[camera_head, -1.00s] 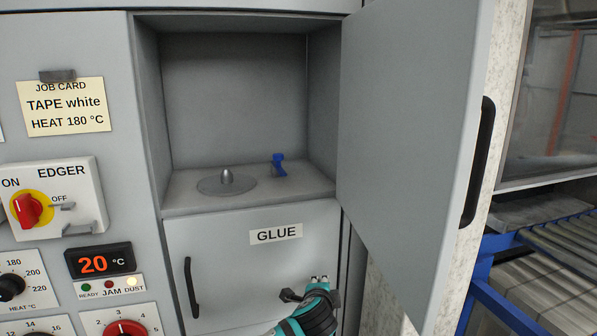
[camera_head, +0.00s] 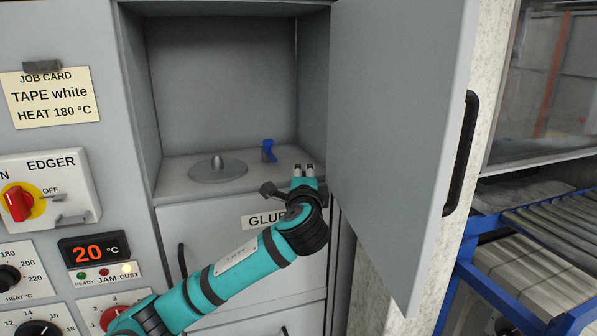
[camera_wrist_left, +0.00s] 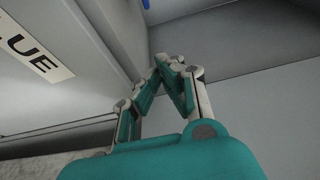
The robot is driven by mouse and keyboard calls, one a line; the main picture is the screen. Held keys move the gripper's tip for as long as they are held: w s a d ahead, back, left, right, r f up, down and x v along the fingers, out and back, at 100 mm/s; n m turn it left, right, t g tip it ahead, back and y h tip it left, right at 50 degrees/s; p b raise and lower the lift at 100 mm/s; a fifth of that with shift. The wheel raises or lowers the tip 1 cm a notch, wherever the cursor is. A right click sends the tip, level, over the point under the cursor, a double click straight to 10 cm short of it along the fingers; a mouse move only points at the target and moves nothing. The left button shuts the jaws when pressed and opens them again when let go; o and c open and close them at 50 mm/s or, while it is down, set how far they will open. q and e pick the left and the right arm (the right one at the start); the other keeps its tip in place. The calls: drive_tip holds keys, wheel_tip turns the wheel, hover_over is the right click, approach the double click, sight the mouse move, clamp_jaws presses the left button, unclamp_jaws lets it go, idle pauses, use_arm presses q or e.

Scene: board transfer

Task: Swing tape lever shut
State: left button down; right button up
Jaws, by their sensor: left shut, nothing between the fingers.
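The blue tape lever (camera_head: 268,151) stands upright on the floor of the open compartment, right of the grey disc with a spindle (camera_head: 217,170). A small blue bit of the lever shows at the top edge of the left wrist view (camera_wrist_left: 146,4). My left gripper (camera_head: 304,168) is at the front edge of the compartment, below and right of the lever and apart from it. In the left wrist view its fingers (camera_wrist_left: 168,66) meet at the tips with nothing between them. My right gripper is not in view.
The open grey door (camera_head: 400,130) stands close on the right of my left gripper. The GLUE drawer front (camera_head: 180,222) is below, partly hidden by my arm. The compartment (camera_head: 220,90) holds no tape roll. A job card (camera_head: 50,98) and EDGER switch (camera_head: 20,203) are at left.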

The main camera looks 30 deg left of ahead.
sight(288, 177)
use_arm(q)
drive_tip(key=p+x, duration=0.2)
drive_tip(key=x, duration=0.6)
drive_tip(key=shift+w+a+r+p, duration=0.1)
drive_tip(key=shift+r+p, duration=0.05)
drive_tip(key=shift+p, duration=0.15)
drive_tip(key=s+a+p, duration=0.1)
drive_tip(key=s+a, duration=0.1)
drive_tip(key=shift+s+p, duration=0.3)
drive_tip(key=shift+s+a, duration=0.3)
drive_tip(key=shift+s, duration=0.15)
drive_tip(key=shift+w+d+f, duration=0.1)
drive_tip(key=shift+w+f, duration=0.05)
drive_tip(key=shift+f, duration=0.05)
